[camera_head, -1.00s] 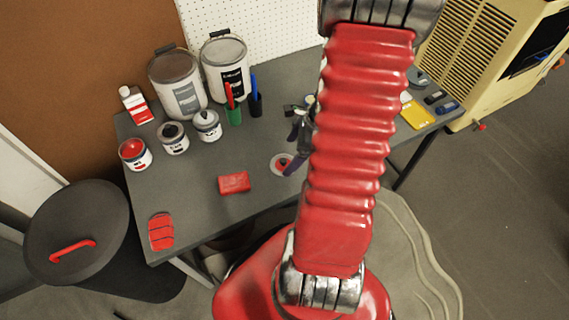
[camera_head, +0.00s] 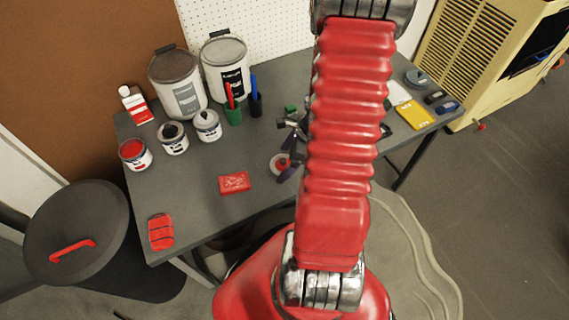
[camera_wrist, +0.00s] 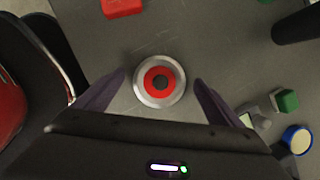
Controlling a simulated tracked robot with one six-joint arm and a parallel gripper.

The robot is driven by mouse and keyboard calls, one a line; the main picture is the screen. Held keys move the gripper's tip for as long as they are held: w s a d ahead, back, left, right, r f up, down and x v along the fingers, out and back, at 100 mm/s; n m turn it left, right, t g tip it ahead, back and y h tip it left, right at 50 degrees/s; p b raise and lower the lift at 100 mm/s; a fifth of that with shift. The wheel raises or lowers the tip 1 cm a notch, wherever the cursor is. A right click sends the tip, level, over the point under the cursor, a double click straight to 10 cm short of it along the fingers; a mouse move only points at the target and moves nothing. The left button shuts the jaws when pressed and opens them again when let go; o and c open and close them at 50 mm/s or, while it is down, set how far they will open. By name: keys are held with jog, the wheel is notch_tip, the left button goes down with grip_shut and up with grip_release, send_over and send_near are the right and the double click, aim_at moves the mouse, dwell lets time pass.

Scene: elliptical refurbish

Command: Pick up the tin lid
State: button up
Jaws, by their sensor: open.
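The tin lid (camera_wrist: 160,81) is a round silver rim with a red ring and a dark centre, lying on the grey table. It appears between the two dark purple fingers of my gripper (camera_wrist: 160,78) in the wrist view. The fingers are open, one to each side of the lid, with a gap on both sides. How high they are above the table is hard to tell. In the head view the lid (camera_head: 278,162) shows beside my gripper, which is partly hidden behind my red arm.
A red block (camera_head: 234,182) lies near the lid. Small paint tins (camera_head: 173,139), large buckets (camera_head: 177,82) and brush cups (camera_head: 233,113) stand behind on the table. In the wrist view, a green block (camera_wrist: 286,101) and a blue-rimmed round item (camera_wrist: 297,140) lie to the right.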

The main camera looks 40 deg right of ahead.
aim_at(285, 160)
jog(key=shift+c, duration=0.6)
jog(key=c, duration=1)
jog(key=shift+r, duration=0.15)
notch_tip(285, 160, up, 10)
dwell(0.5)
jog(key=w+a+r+n+g+h, duration=0.1)
jog(key=w+a+n+g, duration=0.3)
jog(key=w+a+n, duration=0.7)
jog(key=w+a+r+n+g+h, duration=0.2)
jog(key=w+a+r+n+g, duration=0.2)
jog(key=w+a+n, duration=0.8)
jog(key=n, duration=0.5)
jog(key=shift+w+r, duration=0.2)
jog(key=shift+r, duration=0.05)
